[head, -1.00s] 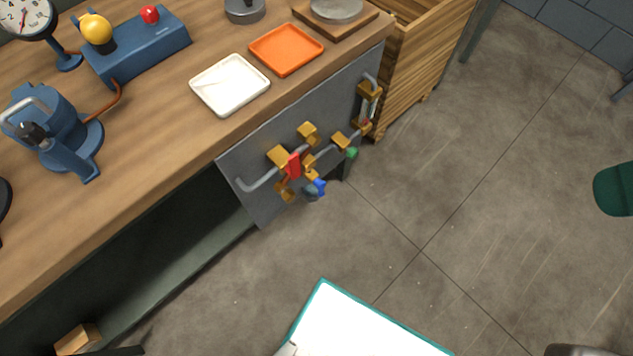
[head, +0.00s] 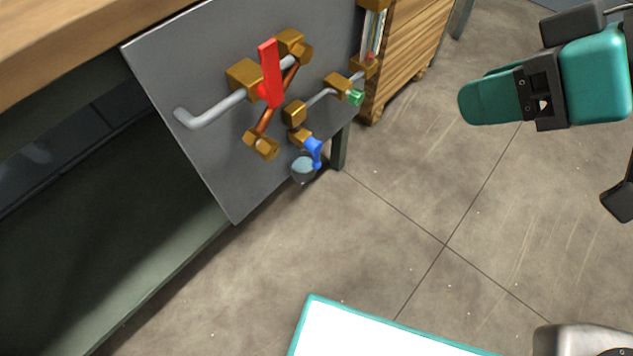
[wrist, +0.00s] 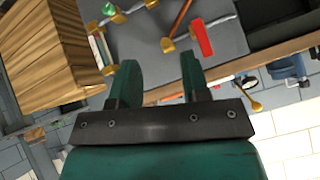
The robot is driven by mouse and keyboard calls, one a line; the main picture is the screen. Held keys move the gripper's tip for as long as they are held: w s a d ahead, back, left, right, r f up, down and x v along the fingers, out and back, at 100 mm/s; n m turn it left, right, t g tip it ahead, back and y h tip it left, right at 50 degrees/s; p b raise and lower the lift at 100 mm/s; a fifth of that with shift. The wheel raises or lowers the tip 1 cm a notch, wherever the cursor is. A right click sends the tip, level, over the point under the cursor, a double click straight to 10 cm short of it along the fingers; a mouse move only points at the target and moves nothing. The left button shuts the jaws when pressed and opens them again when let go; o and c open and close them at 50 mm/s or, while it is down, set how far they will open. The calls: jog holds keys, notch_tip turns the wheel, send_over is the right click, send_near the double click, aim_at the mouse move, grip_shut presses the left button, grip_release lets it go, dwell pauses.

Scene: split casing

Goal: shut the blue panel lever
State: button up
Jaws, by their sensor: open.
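The blue panel lever (head: 313,152) sits low on the grey panel (head: 205,80) under the bench, on a brass valve body (head: 299,135). A grey round part (head: 303,170) is just below it. The lever points down and slightly right; I cannot tell its exact setting. In the wrist view, the open gripper (wrist: 158,68) has two green fingers with nothing between them. The panel, red lever (wrist: 203,38) and green knob (wrist: 109,10) show beyond the fingers, upside down. The blue lever is not visible in that view. My teal arm shows at the right of the head view, away from the panel.
A red lever (head: 269,72) stands upright above left of the blue one, among grey pipes and brass fittings. A green knob (head: 354,97) is to the right. A wooden cabinet (head: 405,50) adjoins the panel on the right. Open floor (head: 400,190) lies in front.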

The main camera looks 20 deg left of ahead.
jog(key=w+a+f+n+t+y+b, duration=0.1)
jog(key=w+a+f+y+b, duration=0.15)
jog(key=f+b, duration=1.15)
jog(key=w+a+f+n+t+y+b, duration=0.1)
jog(key=w+a+f+t+b, duration=0.15)
jog(key=f+b, duration=1.1)
jog(key=p, duration=1)
send_near(318, 158)
jog(key=shift+n+g+y, duration=0.25)
jog(key=shift+n+g, duration=0.05)
jog(key=shift+g, duration=0.05)
jog(key=b+x, duration=0.1)
jog(key=x, duration=0.8)
jog(key=shift+w+a+f+b, duration=0.15)
jog(key=shift+w+b, duration=0.05)
jog(key=shift+b, duration=0.15)
jog(key=shift+w+a+f, duration=0.1)
jog(key=shift+w+a, duration=0.1)
jog(key=shift+a, duration=0.15)
